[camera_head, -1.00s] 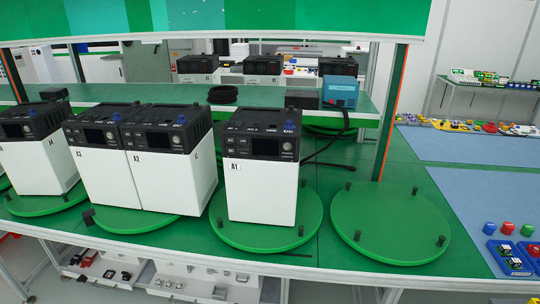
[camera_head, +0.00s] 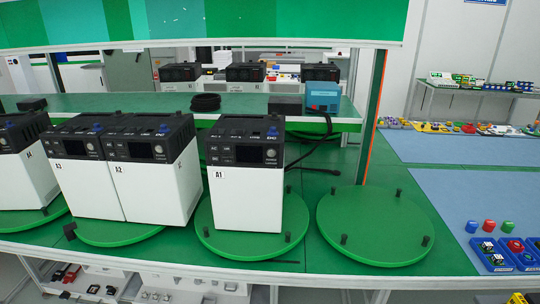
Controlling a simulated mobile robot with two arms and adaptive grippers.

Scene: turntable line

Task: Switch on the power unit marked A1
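The power unit marked A1 (camera_head: 245,190) is a white box with a black top front panel, standing upright on a green round turntable (camera_head: 220,245). Its panel has a small dark display (camera_head: 249,154), buttons, a knob (camera_head: 271,153) and a blue part on top (camera_head: 272,131). I cannot tell from the panel whether it is on. Neither of my grippers shows in this view.
Units A2 (camera_head: 150,190), A3 (camera_head: 85,188) and A4 (camera_head: 30,175) stand to the left. An empty turntable (camera_head: 375,225) with dark pegs is at right. A teal box (camera_head: 322,96) and black cable coil (camera_head: 205,102) sit on the shelf behind. Blue trays (camera_head: 505,252) lie at far right.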

